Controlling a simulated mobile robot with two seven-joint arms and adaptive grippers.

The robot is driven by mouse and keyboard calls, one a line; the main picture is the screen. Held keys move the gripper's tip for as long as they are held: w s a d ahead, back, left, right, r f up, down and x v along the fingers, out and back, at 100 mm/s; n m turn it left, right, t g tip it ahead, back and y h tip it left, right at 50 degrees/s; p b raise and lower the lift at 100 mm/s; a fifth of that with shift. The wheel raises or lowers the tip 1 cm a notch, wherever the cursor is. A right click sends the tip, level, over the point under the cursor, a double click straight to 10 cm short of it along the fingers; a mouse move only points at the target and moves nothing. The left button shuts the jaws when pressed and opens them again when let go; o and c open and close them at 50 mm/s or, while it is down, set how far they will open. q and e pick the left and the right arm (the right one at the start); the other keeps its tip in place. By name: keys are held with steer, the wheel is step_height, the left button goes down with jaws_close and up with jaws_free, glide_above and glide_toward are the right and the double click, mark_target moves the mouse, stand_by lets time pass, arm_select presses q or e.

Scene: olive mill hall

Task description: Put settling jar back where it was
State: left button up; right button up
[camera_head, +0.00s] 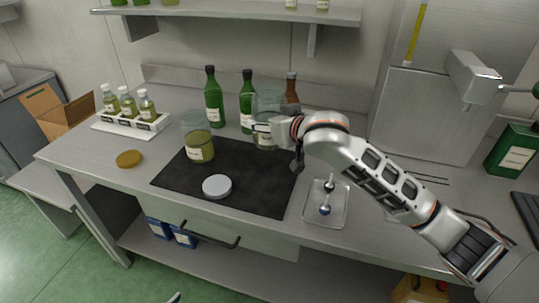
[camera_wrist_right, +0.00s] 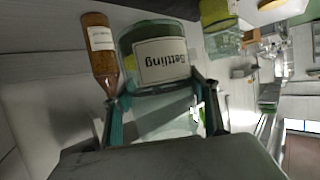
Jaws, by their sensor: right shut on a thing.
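The settling jar (camera_head: 267,103) is a clear, wide glass jar at the back edge of the dark mat. Its label reads "Settling" in the right wrist view (camera_wrist_right: 162,62), where it appears upside down. My right gripper (camera_head: 272,131) reaches it from the right and is shut on it, with one finger on each side in the wrist view. The jar looks upright; I cannot tell whether its base touches the worktop. My left gripper is not clearly in view.
Another jar with green-yellow liquid (camera_head: 199,145) stands on the mat (camera_head: 245,170), near a white disc (camera_head: 217,186). Green bottles (camera_head: 214,98) and a brown bottle (camera_head: 291,88) stand close behind. A clear tray (camera_head: 338,213) lies right; a cork-coloured lid (camera_head: 129,158) lies left.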

step_height(320, 180, down, 6)
steer(key=shift+b, duration=0.3)
arm_select(q)
steer(key=shift+s+f+b, duration=0.1)
steer(key=shift+f+b, duration=0.2)
steer(key=shift+f, duration=0.55)
arm_select(e)
steer(key=shift+f, duration=2.35)
steer(key=shift+f, duration=0.15)
steer(key=o, duration=2)
steer(key=shift+f, duration=0.1)
